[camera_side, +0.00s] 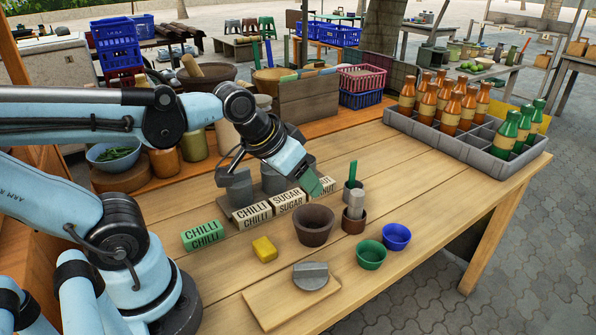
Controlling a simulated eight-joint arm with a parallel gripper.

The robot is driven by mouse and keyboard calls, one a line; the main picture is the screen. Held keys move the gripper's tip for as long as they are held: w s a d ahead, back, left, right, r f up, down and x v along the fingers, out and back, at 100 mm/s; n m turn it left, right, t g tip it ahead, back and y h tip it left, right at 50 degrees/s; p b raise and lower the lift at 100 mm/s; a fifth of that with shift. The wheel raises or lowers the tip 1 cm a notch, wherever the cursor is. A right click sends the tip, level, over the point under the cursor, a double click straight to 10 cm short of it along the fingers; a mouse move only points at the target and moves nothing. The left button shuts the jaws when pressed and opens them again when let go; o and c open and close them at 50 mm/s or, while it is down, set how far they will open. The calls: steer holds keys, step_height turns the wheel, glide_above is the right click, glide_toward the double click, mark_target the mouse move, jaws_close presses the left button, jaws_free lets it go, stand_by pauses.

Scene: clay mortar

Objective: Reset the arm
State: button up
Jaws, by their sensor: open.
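The brown clay mortar (313,228) stands upright on the wooden table (400,165), near the middle. My gripper (313,183) hangs above the table, behind the mortar and close to the CHILLI and SUGAR label blocks. It is open. Its fingers are small and partly lost against the things behind, and I see nothing held in it. A pale pestle-like piece (356,203) stands in a small brown cup (353,223) to the right of the mortar. A green-handled piece (352,172) stands in a dark cup behind it.
A yellow block (264,249), a green CHILLI block (202,236) and a board (263,304) with a grey piece (310,275) lie in front. Green (371,255) and blue (396,238) cups stand right. A grey crate (440,137) holds bottles. Grey pots (235,188) stand behind.

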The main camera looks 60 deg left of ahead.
steer(key=shift+s+d+f+m, duration=0.1)
steer(key=shift+s+f+m, duration=0.4)
steer(key=shift+f, duration=0.1)
